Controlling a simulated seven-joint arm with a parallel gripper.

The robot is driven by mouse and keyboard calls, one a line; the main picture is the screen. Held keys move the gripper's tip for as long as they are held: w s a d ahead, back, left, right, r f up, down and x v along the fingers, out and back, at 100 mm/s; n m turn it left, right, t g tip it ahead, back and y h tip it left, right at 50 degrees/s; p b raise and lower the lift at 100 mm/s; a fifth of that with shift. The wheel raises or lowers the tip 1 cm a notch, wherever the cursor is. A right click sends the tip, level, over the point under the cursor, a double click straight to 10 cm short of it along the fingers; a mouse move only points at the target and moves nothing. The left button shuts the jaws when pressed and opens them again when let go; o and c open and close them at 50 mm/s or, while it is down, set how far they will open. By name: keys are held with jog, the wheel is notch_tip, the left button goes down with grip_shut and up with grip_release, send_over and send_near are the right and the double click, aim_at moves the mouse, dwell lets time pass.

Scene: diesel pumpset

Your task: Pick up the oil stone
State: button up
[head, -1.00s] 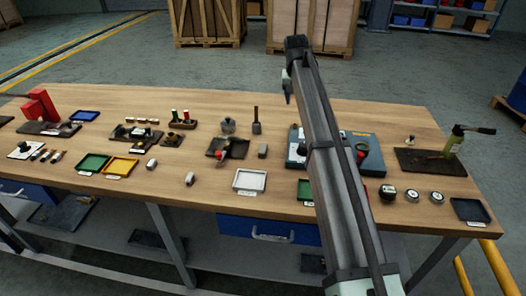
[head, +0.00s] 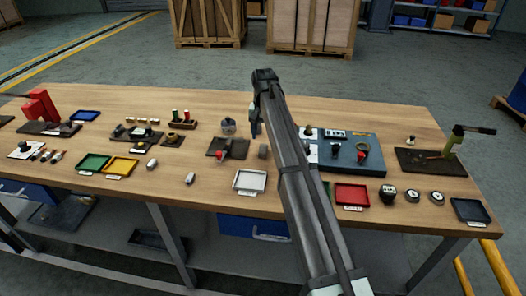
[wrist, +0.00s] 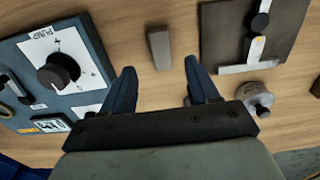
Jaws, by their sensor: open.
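A small grey block, which looks like the oil stone (head: 263,151), lies on the wooden bench just left of my arm in the head view. In the wrist view the oil stone (wrist: 159,47) lies beyond the fingertips, roughly centred between them. My gripper (wrist: 159,75) is open and empty, with its two dark fingers apart. In the head view my gripper (head: 255,130) shows only partly at the end of the arm, above the bench near the block.
A blue-grey panel (wrist: 85,75) with a black knob is left in the wrist view. A dark mat (wrist: 225,30) with a tool and a metal pot (wrist: 256,96) are right. In the head view a white tray (head: 236,191) and red tray (head: 368,196) stand in front.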

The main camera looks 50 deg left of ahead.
aim_at(263, 148)
jog(key=shift+f, duration=2.95)
jog(key=shift+c, duration=0.4)
grip_shut()
